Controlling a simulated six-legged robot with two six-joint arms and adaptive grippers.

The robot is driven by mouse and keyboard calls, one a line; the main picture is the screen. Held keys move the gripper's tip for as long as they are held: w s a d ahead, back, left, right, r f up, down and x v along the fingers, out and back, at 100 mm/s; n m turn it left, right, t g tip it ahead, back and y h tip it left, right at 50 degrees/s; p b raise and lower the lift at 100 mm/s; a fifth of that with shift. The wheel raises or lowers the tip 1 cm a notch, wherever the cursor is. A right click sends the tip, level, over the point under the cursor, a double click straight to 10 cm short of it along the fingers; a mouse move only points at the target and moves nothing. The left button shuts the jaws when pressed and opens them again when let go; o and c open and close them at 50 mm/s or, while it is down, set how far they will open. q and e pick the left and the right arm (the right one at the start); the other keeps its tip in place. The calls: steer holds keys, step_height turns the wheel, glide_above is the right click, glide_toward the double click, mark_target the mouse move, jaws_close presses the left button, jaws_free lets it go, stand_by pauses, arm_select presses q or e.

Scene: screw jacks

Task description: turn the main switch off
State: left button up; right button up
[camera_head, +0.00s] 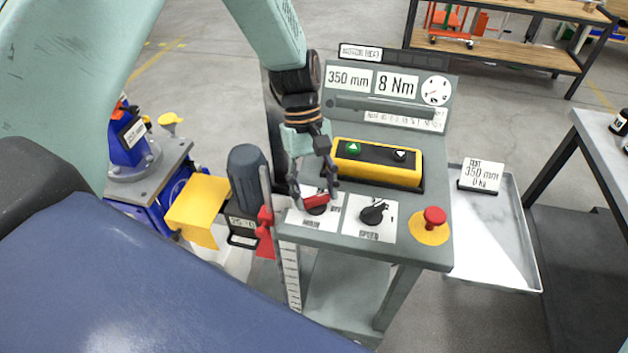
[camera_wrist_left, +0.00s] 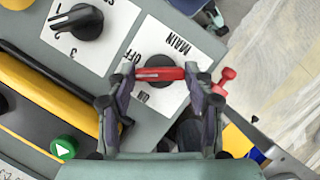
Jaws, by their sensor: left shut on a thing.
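The main switch is a red handle (camera_head: 316,201) on a black round base, on a white plate at the console's front left. In the left wrist view the red handle (camera_wrist_left: 160,74) lies level across the picture, with the printed OFF above its left part and ON below. The plate (camera_wrist_left: 178,45) reads MAIN. My left gripper (camera_head: 317,190) is down over the switch from above. In the wrist view its two fingers (camera_wrist_left: 160,77) are at the two ends of the handle, shut on it. The fingers hide part of the plate. My right gripper is not in view.
A black selector knob (camera_head: 374,212) is just right of the switch, then a red emergency button (camera_head: 434,217). A yellow button box (camera_head: 378,163) stands behind them. A red clamp (camera_head: 265,232) and grey motor (camera_head: 247,178) are close on the left. A metal tray (camera_head: 505,265) is at the right.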

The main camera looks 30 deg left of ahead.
arm_select(q)
steer(key=m+g+y+p, duration=0.1)
steer(key=m, duration=0.2)
steer(key=shift+s+d+m+p, duration=0.1)
steer(key=shift+m+p, duration=0.2)
steer(key=shift+f+m+g+y+p, duration=0.1)
steer(key=shift+m+g+y+p, duration=0.35)
steer(key=shift+m, duration=1.05)
steer(key=shift+m+y, duration=0.25)
steer(key=shift+m, duration=0.05)
steer(key=o, duration=1.2)
steer(key=shift+d, duration=0.1)
steer(key=shift+c, duration=0.2)
steer(key=shift+w, duration=0.2)
steer(key=shift+t, duration=0.25)
steer(key=v, duration=0.8)
